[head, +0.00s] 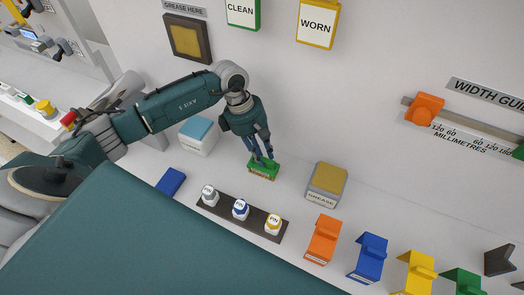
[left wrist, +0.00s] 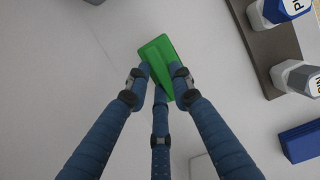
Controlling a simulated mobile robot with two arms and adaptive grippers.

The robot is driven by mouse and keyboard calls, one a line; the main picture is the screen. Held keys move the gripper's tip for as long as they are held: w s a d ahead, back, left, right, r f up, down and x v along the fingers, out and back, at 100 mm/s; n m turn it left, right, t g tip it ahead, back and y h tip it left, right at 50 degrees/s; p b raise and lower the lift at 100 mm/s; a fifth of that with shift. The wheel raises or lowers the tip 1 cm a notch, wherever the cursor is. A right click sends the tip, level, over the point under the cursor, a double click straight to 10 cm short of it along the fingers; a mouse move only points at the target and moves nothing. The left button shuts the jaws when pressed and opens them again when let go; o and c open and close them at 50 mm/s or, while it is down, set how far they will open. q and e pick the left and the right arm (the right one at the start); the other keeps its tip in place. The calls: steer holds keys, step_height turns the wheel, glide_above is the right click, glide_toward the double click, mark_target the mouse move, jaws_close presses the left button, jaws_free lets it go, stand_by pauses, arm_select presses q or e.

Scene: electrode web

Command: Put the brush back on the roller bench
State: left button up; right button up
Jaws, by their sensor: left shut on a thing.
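The green brush (head: 264,172) with tan bristles is at the white bench top (head: 120,205), between the row of pins and the wall. My left gripper (head: 262,157) reaches down on it from above, fingers shut on its green handle. I cannot tell whether the bristles touch the surface. In the left wrist view the brush (left wrist: 158,48) shows as a green block with a raised grip between the three blue fingers (left wrist: 160,82). My right gripper is not in view. No label marks a roller bench.
A dark rack (head: 222,213) with three capped pins stands in front of the brush. A grease box (head: 323,193) is right, a blue-topped white box (head: 197,134) left, a blue block (head: 170,182) front left. Several coloured holders, including an orange one (head: 321,240), line the right.

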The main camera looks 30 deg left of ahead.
arm_select(q)
steer(key=shift+f, duration=0.1)
steer(key=o, duration=1)
steer(key=shift+r, duration=0.2)
steer(key=shift+w+a+r+b, duration=0.1)
steer(key=shift+a+r+b, duration=0.05)
steer(key=shift+r+b, duration=0.2)
steer(key=b+v, duration=0.3)
steer(key=v, duration=0.8)
steer(key=shift+b, duration=0.3)
